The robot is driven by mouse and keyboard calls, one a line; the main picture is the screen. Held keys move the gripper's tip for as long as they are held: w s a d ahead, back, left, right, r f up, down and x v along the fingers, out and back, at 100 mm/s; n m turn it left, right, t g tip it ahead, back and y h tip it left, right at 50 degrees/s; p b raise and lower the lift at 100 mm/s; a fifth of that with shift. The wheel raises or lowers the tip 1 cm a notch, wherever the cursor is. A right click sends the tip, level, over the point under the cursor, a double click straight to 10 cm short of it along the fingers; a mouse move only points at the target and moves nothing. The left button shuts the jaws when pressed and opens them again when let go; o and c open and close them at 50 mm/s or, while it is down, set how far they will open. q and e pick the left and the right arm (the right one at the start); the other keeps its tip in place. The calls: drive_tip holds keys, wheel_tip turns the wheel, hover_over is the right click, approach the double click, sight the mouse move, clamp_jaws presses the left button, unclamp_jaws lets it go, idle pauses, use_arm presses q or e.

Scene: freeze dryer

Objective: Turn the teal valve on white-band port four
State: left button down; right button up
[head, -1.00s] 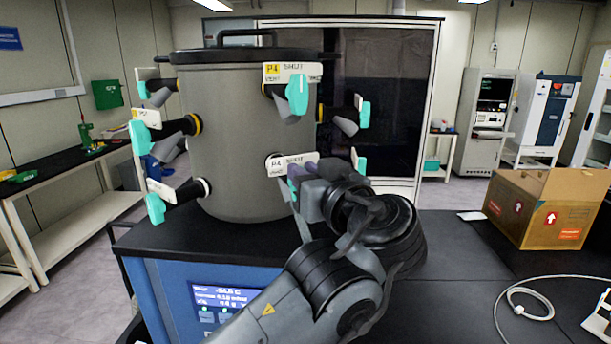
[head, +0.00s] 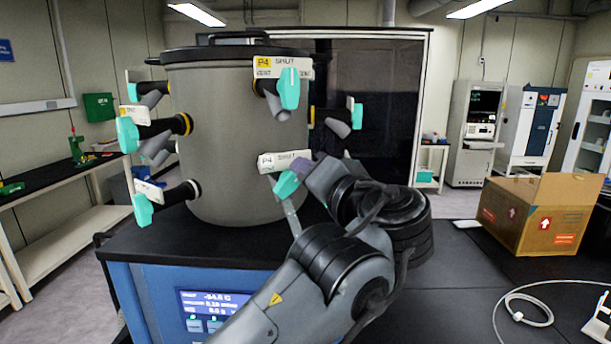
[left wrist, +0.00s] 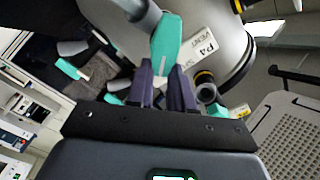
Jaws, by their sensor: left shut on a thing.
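The grey drum (head: 235,135) carries several ports with teal valve handles. The low front port has a white P4 SHUT label (head: 283,161), and its teal valve (head: 287,184) sits just below the label, tilted. My left gripper (head: 298,178) is shut on this teal valve from the right and partly covers it. In the left wrist view, the teal handle (left wrist: 166,42) stands between the two dark fingers (left wrist: 163,88). The P4 label (left wrist: 198,48) is beside it. The upper front port has a yellow P4 label (head: 277,67) and its own teal handle (head: 289,88). My right gripper is out of view.
Other teal handles (head: 127,134) stick out on the drum's left, and one (head: 357,115) on its right, close to my arm. An open cardboard box (head: 530,218) and a white cable (head: 510,300) are on the black bench at right.

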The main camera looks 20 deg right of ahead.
use_arm(q)
drive_tip(key=shift+d+f+m, duration=0.15)
drive_tip(key=shift+m, duration=0.85)
drive_tip(key=c, duration=1)
unclamp_jaws()
drive_tip(key=shift+s, duration=0.1)
drive_tip(key=s+b, duration=0.2)
drive_tip(key=s, duration=0.8)
drive_tip(key=shift+s+d, duration=0.35)
drive_tip(key=shift+d, duration=0.1)
